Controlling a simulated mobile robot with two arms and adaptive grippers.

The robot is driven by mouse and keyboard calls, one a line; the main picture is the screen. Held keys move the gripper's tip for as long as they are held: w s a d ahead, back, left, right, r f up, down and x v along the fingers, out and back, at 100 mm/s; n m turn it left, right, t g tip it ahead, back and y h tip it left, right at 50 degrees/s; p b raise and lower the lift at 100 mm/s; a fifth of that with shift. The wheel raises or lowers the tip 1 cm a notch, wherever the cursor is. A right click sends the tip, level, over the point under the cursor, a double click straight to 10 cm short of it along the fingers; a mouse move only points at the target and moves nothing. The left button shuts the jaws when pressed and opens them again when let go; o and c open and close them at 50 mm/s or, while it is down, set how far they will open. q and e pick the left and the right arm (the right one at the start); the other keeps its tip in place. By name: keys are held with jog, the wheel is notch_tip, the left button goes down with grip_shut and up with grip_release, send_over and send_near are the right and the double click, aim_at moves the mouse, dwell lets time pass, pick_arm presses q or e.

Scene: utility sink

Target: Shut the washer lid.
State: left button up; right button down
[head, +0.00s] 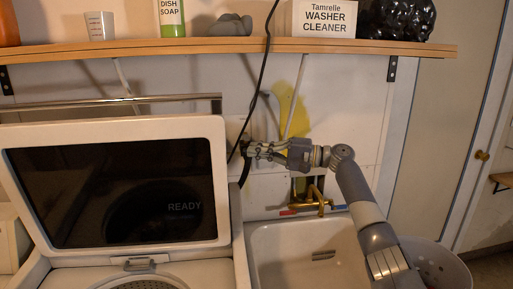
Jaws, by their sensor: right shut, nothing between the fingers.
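The washer lid (222,180) stands raised at the left, a white frame around a dark glass panel that reads "READY". A latch sits at the middle of its lower edge. The washer body (200,272) shows below it, with part of the round drum opening. My right gripper (251,151) is shut and empty, just right of the lid's upper right edge. It points left, and I cannot tell whether it touches the lid. My left gripper is out of view.
A utility sink (310,257) with a brass faucet (318,200) lies right of the washer. A dark cable (262,85) hangs close to my right gripper. A wooden shelf (215,46) above holds dish soap (172,18) and a washer cleaner box (322,18). A grey basket (437,262) stands at lower right.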

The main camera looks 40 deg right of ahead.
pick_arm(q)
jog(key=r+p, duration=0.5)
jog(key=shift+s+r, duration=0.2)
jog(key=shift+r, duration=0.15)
pick_arm(e)
jog(key=w+a, duration=0.2)
jog(key=a, duration=0.4)
jog(key=shift+w+a, duration=0.15)
jog(key=shift+w, duration=0.1)
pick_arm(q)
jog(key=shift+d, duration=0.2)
pick_arm(e)
jog(key=shift+f, duration=0.1)
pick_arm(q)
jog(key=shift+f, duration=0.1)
pick_arm(e)
jog(key=shift+a, duration=0.1)
